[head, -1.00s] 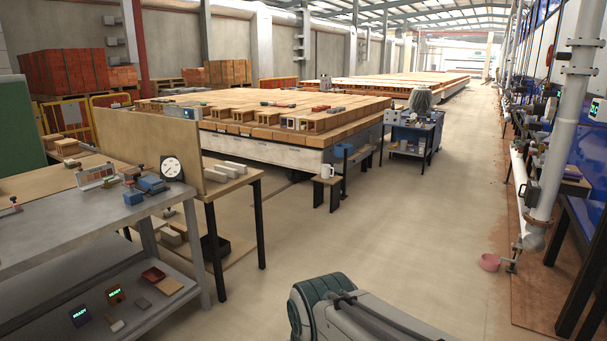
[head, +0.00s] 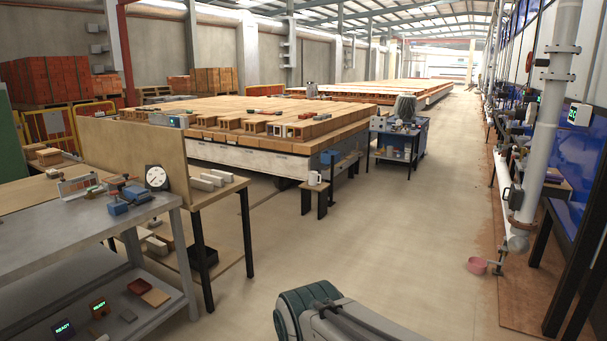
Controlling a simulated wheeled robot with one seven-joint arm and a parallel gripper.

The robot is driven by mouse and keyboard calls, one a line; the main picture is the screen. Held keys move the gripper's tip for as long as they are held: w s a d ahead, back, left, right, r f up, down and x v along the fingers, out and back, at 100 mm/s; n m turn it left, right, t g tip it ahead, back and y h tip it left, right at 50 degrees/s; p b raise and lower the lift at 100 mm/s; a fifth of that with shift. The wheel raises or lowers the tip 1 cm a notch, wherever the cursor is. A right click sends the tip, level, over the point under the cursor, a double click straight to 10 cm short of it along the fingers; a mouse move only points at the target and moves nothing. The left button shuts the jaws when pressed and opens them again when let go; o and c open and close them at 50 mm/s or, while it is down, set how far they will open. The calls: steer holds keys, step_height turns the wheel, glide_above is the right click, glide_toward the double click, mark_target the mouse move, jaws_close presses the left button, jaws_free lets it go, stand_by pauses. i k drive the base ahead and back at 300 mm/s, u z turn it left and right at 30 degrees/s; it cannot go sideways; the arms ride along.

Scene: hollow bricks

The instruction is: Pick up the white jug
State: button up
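In the head view a small white jug (head: 315,178) stands upright on a low dark-legged stool (head: 314,190) in front of the near brick car. It is some distance ahead of me, near the middle of the picture. Part of my arm, grey with a dark green joint, shows at the bottom centre, well short of the jug. My gripper's fingers are outside the picture.
A grey metal workbench (head: 75,232) and a wooden table (head: 222,183) with pale bricks stand at the left. A blue cart (head: 398,143) stands beyond the stool. Pipes and a pink bowl (head: 477,266) are at the right. The central floor (head: 400,240) is clear.

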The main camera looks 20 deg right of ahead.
mark_target(312, 176)
steer(key=z, duration=0.4)
steer(key=i, duration=1.25)
steer(key=z, duration=0.7)
steer(key=i, duration=1.65)
steer(key=z, duration=0.4)
steer(key=i, duration=1.55)
steer(key=u, duration=0.25)
steer(key=i, duration=1.6)
steer(key=u, duration=1.05)
steer(key=i, duration=1.85)
steer(key=u, duration=0.65)
